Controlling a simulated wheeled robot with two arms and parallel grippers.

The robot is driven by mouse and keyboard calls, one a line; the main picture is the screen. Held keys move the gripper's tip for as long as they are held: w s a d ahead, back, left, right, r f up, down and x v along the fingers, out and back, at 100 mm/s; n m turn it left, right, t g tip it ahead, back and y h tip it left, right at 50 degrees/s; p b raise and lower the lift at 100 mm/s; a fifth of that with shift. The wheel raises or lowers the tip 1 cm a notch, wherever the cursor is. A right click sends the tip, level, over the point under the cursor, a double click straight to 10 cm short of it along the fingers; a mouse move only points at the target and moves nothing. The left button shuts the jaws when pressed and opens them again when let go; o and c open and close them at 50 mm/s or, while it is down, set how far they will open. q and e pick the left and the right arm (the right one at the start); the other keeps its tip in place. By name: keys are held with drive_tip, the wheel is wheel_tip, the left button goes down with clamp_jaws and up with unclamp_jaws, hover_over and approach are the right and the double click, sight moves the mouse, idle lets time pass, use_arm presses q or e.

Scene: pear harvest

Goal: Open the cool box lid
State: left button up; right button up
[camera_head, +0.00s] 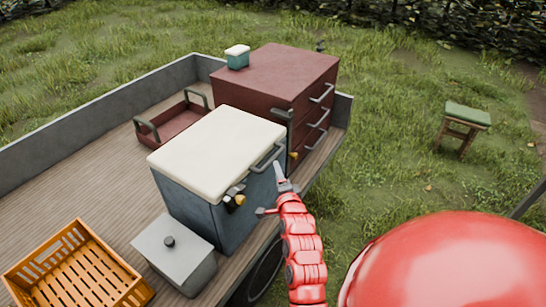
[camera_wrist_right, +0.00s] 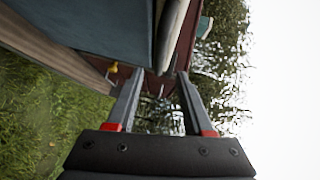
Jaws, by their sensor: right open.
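The cool box has a blue-grey body (camera_head: 185,195) and a cream lid (camera_head: 215,150), which lies flat and closed on it. A grey bar handle (camera_head: 266,158) sits on the lid's right edge, and a latch with a yellow part (camera_head: 235,197) is on the front side. My right gripper (camera_head: 280,172) is just beside the handle. In the right wrist view its fingers (camera_wrist_right: 160,76) are apart, with the lid's edge (camera_wrist_right: 172,30) and box body (camera_wrist_right: 95,20) beyond them. Whether the handle lies between the fingers cannot be told. My left gripper is not in view.
A dark red drawer cabinet (camera_head: 270,75) stands behind the cool box, with a small lidded box (camera_head: 237,57) on top. A grey lidded box (camera_head: 177,255) and an orange crate (camera_head: 75,270) are in front on the truck bed (camera_head: 60,195). A stool (camera_head: 466,117) stands on the grass.

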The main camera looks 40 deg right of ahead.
sight(273, 158)
drive_tip(key=shift+p+x, duration=1.1)
drive_tip(key=shift+x, duration=3)
clamp_jaws()
drive_tip(key=shift+a, duration=0.1)
